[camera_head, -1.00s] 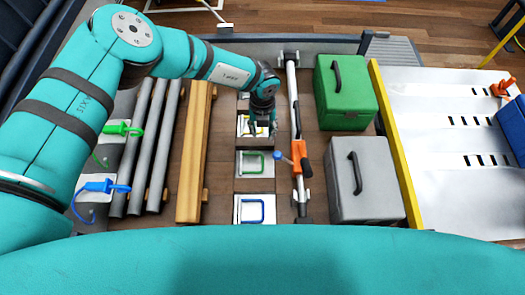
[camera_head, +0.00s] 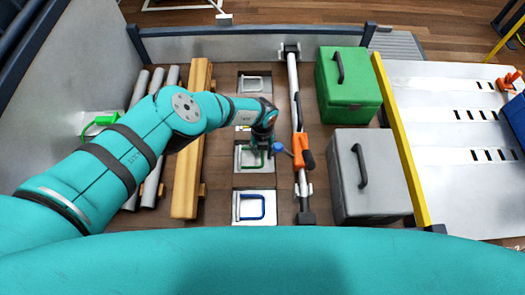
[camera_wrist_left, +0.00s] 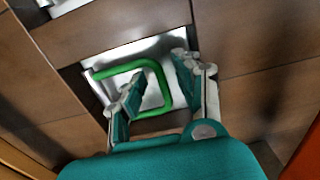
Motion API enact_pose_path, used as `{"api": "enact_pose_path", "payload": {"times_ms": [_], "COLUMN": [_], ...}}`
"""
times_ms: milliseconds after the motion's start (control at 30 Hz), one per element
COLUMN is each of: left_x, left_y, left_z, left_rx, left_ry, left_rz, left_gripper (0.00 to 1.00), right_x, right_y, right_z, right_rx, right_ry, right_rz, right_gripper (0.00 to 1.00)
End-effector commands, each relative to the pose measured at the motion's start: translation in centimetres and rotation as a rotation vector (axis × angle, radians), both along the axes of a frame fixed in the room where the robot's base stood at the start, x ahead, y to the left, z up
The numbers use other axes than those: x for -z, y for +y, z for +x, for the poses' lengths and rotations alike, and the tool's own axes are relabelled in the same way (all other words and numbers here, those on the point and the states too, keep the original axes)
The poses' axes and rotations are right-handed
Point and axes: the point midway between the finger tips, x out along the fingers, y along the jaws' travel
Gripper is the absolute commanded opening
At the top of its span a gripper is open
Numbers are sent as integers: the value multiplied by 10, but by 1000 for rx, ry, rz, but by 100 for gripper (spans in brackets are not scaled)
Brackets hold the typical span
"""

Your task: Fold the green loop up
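The green loop (camera_head: 240,157) lies on a square metal plate set in the floor, in the middle of the head view. It is partly hidden by my left gripper (camera_head: 258,150), which is over its right part. In the left wrist view the green loop (camera_wrist_left: 164,84) looks flat on its plate (camera_wrist_left: 95,62). My left gripper (camera_wrist_left: 157,74) is open there, one finger over the inside of the loop and the other beyond its outer bar. The bar shows between the fingers, and I cannot tell if they touch it. My right gripper is not in view.
A blue loop (camera_head: 262,207) is nearer and a white loop (camera_head: 254,82) farther in the same row. A bar with an orange handle (camera_head: 299,147) runs close to the right. A wooden beam (camera_head: 188,165) lies left. Green (camera_head: 348,95) and grey (camera_head: 368,195) boxes stand right.

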Motion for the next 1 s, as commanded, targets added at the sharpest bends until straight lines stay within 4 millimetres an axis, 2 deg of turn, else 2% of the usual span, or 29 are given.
{"api": "enact_pose_path", "payload": {"times_ms": [267,500,533,1000], "left_x": [1,1,1,-1], "left_y": [0,0,0,0], "left_z": [0,0,0,1], "left_rx": [0,0,0,1], "left_ry": [-1,-1,-1,-2], "left_rz": [0,0,0,-7], "left_gripper": [33,2,0,0], "right_x": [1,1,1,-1], "right_y": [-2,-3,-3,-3], "right_z": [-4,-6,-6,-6], "right_rx": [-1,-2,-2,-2], "right_ry": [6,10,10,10], "right_rz": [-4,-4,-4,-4], "right_gripper": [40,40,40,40]}}
